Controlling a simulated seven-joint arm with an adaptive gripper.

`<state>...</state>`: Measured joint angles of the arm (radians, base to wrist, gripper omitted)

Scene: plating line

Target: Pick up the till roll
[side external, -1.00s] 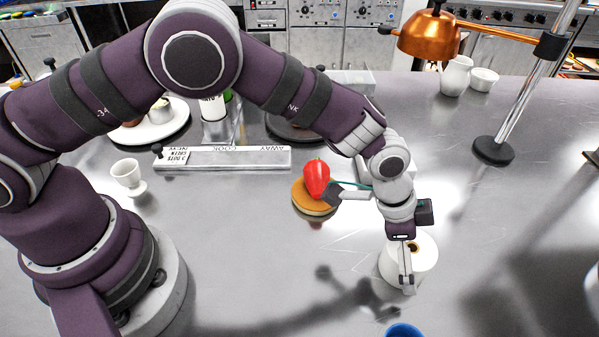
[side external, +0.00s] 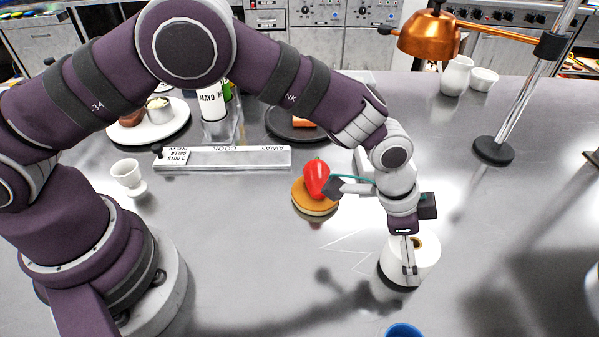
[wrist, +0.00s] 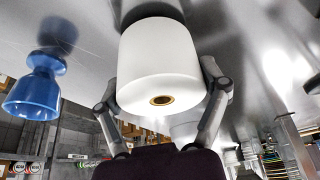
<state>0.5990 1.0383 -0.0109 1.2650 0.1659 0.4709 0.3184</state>
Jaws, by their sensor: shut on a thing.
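The till roll (side external: 427,262) is a white roll with a brown core, on the right side of the steel table in the side view. My gripper (side external: 411,272) comes down over it from above and is shut on it. The roll's underside seems slightly off the table, with a dark shadow right beneath. In the wrist view the roll (wrist: 160,60) sits between the two fingers of my gripper (wrist: 163,98), one on each side. The far finger is hidden in the side view.
A blue cup (side external: 404,331) stands close in front of the roll. A red pepper (side external: 316,178) on a round tan piece (side external: 314,200) lies to the left. A lamp stand (side external: 494,151) is behind right. The table between base and roll is clear.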

